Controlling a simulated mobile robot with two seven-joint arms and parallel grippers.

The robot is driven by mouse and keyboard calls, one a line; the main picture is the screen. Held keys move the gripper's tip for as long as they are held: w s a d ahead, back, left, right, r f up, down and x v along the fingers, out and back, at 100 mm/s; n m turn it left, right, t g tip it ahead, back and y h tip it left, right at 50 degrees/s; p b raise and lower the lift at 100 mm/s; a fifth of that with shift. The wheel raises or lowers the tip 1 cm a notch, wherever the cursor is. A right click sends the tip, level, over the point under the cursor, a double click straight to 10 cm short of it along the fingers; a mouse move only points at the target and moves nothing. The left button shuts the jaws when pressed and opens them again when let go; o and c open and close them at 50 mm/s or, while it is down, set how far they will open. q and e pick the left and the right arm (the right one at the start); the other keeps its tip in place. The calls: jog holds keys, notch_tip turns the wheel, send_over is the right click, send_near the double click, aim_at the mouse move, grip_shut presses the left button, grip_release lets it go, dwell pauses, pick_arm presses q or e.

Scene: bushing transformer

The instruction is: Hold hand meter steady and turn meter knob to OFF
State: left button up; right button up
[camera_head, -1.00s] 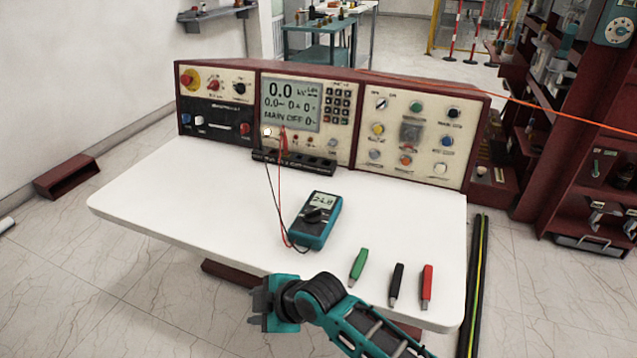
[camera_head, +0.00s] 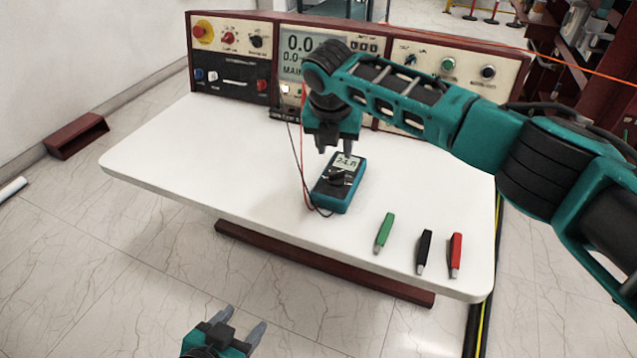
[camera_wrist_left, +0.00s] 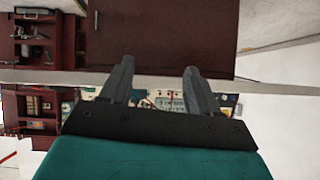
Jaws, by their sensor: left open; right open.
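The teal hand meter (camera_head: 339,186) lies on the white table, with a lit display at its top and a dark knob (camera_head: 340,176) in its middle. Red and black leads run from it toward the console. My right gripper (camera_head: 334,150) is open, pointing down just above the meter's top end; I cannot tell whether it touches the meter. My left gripper (camera_head: 243,326) is open and empty, low in front of the table and away from the meter. In the left wrist view its two fingers (camera_wrist_left: 154,82) are apart with nothing between them.
The white table (camera_head: 200,160) is clear on its left side. Green (camera_head: 384,233), black (camera_head: 424,252) and red (camera_head: 455,255) clips lie to the right of the meter. A control console (camera_head: 231,58) stands along the back edge, partly hidden by my right arm.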

pick_arm(q)
jog(key=o, duration=0.7)
jog(key=w+d+r+m+h, duration=0.1)
jog(key=w+d+r+m, duration=0.4)
jog(key=m, duration=1)
jog(key=shift+w+d+t, duration=0.3)
jog(key=shift+w+d, duration=0.35)
jog(key=shift+w, duration=0.55)
jog(key=m+t, duration=0.2)
jog(key=m, duration=1.9)
send_near(327, 199)
jog(key=shift+g, duration=0.3)
jog(key=x, duration=0.9)
jog(key=shift+w+r, duration=0.15)
jog(key=shift+r, duration=0.05)
